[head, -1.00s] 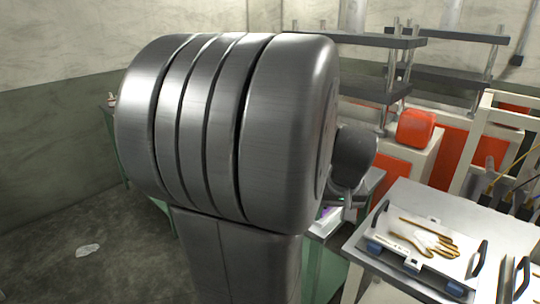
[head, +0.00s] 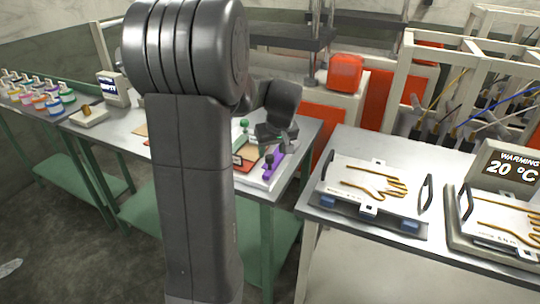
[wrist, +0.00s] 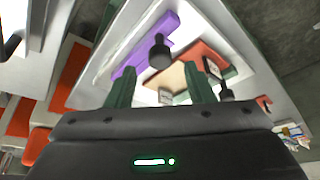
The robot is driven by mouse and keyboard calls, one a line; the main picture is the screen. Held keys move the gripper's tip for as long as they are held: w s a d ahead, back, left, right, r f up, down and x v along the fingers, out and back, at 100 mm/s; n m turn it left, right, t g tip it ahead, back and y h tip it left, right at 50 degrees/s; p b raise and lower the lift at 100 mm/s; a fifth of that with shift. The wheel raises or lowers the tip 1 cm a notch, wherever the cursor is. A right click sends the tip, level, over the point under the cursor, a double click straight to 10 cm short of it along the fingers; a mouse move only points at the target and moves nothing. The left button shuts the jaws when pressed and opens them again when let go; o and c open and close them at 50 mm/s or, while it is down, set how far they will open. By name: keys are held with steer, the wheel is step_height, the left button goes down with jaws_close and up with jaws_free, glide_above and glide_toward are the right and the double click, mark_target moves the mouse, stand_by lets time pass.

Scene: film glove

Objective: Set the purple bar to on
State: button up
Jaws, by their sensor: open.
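The purple bar (head: 278,163) lies on the pale board near the right end of the green-legged table. A dark knob (head: 269,160) stands by it. In the wrist view the purple bar (wrist: 165,28) runs at a slant behind the dark round knob (wrist: 160,50). My gripper (head: 289,142) is above the bar in the head view. In the wrist view my gripper (wrist: 160,84) has its two green fingers spread apart, with the knob beyond the gap between them. Nothing is seen held. I cannot read the bar's setting.
A green knob (head: 244,124) and an orange-red panel (head: 243,160) are beside the bar. Colored bottles (head: 40,94) stand far left.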

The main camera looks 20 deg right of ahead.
mark_target(270, 157)
steer(key=shift+x, duration=1.95)
